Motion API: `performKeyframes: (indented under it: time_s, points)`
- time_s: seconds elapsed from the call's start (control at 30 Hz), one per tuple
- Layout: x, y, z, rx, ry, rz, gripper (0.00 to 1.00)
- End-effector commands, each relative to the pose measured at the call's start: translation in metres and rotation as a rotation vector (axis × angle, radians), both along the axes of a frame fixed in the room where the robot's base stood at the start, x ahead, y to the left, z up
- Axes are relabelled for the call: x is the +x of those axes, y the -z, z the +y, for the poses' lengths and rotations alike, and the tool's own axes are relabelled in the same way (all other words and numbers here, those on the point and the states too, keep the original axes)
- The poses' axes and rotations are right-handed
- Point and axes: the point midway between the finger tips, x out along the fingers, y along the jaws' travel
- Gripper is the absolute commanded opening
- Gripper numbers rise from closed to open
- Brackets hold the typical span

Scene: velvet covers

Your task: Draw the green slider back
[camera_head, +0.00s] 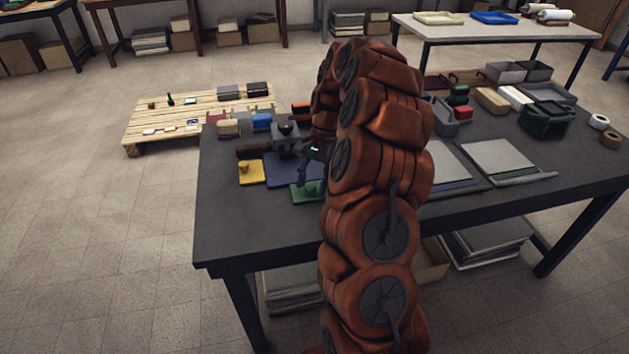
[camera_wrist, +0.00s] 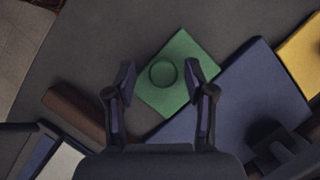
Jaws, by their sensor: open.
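The green slider (camera_head: 298,195) is a flat green plate with a raised round knob, lying on the dark table beside my arm. In the wrist view the green slider (camera_wrist: 178,100) lies beyond my fingers, with its round knob (camera_wrist: 162,73) between them in the picture. My gripper (camera_wrist: 160,80) is open, one finger on each side of the knob, with a gap on both sides. I cannot tell how high the fingertips are above the plate. In the head view my gripper (camera_head: 311,172) is just above the slider, and my arm hides part of that area.
A dark blue plate (camera_wrist: 240,95) borders the green slider, with a dark fixture on it. A yellow slider (camera_head: 250,172) with a knob lies left of it. A brown bar (camera_wrist: 78,115) lies nearby. The table's (camera_head: 240,225) front left is clear.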

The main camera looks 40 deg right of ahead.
Motion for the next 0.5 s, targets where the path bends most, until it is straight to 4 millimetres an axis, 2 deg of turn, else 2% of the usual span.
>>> performKeyframes:
  time_s: [0.27, 0.5]
  points:
    - [0.0004, 0.0007, 0.0004, 0.000, -0.001, -0.002, 0.54]
    - [0.0005, 0.0006, 0.0004, 0.000, -0.001, -0.002, 0.29]
